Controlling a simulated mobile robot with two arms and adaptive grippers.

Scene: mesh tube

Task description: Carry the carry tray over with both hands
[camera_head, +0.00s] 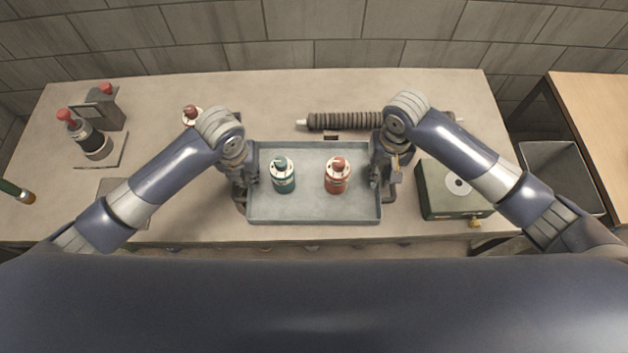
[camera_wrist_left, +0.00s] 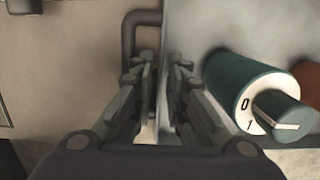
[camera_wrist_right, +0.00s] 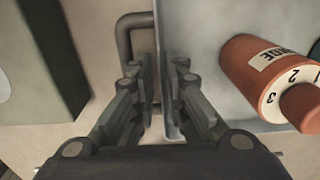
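The carry tray (camera_head: 315,213) is a shallow grey-blue metal tray at the middle front of the table. A teal bottle-like canister (camera_head: 283,178) and an orange one (camera_head: 338,178) stand upright in it. My left gripper (camera_head: 247,180) is at the tray's left side, and my right gripper (camera_head: 382,178) is at its right side. In the left wrist view the fingers (camera_wrist_left: 163,75) are close together with the tray's side wall between them. The right wrist view shows the same with the right fingers (camera_wrist_right: 162,75). A dark bar handle shows beside each gripper. Whether the tray touches the table is unclear.
A ribbed dark tube (camera_head: 345,121) lies behind the tray. A green box (camera_head: 452,190) with a round dial stands close right of my right gripper. A red-topped device (camera_head: 92,140) and a small red-capped item (camera_head: 192,114) are at left. A dark bin (camera_head: 560,175) is beyond the table's right edge.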

